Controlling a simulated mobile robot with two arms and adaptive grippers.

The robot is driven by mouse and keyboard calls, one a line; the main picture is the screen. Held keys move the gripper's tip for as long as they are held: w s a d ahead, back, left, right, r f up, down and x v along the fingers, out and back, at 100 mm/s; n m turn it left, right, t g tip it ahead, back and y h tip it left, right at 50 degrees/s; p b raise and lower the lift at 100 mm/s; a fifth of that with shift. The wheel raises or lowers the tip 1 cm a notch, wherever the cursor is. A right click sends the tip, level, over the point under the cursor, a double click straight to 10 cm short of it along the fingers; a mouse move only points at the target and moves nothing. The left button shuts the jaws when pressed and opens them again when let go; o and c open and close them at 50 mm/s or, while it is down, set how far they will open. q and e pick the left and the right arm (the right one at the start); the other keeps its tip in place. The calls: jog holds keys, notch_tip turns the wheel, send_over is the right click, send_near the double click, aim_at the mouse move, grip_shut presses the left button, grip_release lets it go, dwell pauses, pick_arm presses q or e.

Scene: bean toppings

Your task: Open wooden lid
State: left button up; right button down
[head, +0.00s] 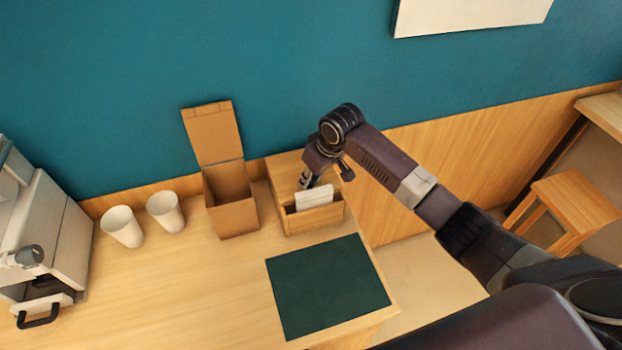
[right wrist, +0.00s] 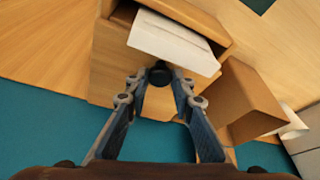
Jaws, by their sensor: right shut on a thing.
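A small wooden box (head: 318,219) stands on the counter with white packets (head: 314,197) inside; it also shows in the right wrist view, where the white packets (right wrist: 172,42) stick out of its opening. Its wooden lid (head: 284,172) is raised at the back, and the box is open at the front. My right gripper (head: 306,183) is at the lid, partly hiding it. In the right wrist view, my right gripper (right wrist: 160,80) is shut on the lid's dark round knob (right wrist: 160,72). My left gripper is not in view.
A brown cardboard box (head: 235,217) with its flap up stands just left of the wooden box. Two white cups (head: 122,228) and a coffee machine (head: 62,232) are farther left. A dark green mat (head: 328,285) lies in front. The teal wall (head: 120,80) is close behind.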

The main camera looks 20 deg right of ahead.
jog(key=r, duration=0.1)
jog(key=w+r+g, duration=0.1)
jog(key=r+g, duration=0.1)
jog(key=shift+w, duration=0.3)
jog(key=shift+w+r+g, duration=0.65)
jog(key=shift+r+g, duration=0.15)
jog(key=shift+r, duration=0.2)
jog(key=shift+w+r+b, duration=0.1)
jog(key=shift+r+b, duration=0.1)
jog(key=shift+b, duration=0.1)
